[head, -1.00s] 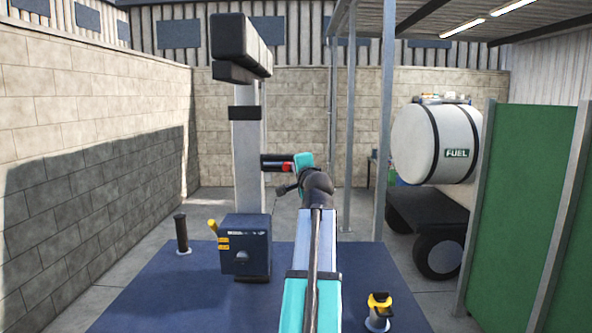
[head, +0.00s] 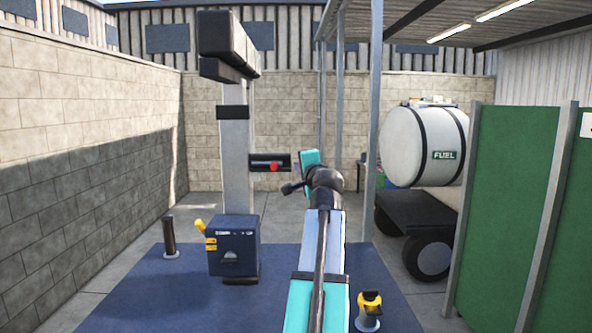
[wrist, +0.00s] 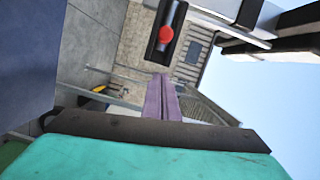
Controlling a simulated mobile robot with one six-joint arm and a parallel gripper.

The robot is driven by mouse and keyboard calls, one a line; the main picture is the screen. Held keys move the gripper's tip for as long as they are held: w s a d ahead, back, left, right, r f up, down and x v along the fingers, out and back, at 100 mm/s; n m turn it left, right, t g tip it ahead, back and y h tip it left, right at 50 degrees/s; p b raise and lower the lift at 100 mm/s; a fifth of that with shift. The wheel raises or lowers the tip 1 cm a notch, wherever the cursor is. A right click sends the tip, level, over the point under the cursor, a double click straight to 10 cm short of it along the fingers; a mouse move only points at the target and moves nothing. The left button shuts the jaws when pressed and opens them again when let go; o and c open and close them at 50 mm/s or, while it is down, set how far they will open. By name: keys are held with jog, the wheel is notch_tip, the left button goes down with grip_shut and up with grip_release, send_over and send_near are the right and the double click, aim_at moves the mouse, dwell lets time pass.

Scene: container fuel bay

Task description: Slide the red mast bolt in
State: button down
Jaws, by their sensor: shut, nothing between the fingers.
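The red mast bolt (head: 274,167) shows as a round red knob on a silver rod, in a dark slotted bracket (head: 256,158) on the right side of the pale mast (head: 236,180). In the wrist view the red knob (wrist: 166,35) sits partway along the slot of the bracket (wrist: 154,56). My gripper (wrist: 158,77) has its two purple fingers together and empty. The fingertips point towards the bracket, with a visible gap below the knob in that view. In the head view my wrist stands right of the bracket and mostly hides the fingers.
A dark blue box (head: 234,247) with a yellow handle (head: 199,225) stands at the mast's foot. A black post (head: 169,236) and a yellow-black fitting (head: 369,305) stand on the blue deck (head: 130,305). A grey pole (head: 373,130) and fuel tank (head: 415,148) are to the right.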

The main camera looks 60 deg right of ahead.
jog(key=b+v, duration=0.1)
jog(key=v, duration=0.5)
jog(key=shift+b, duration=0.3)
jog(key=shift+a+r, duration=0.1)
jog(key=shift+a, duration=0.05)
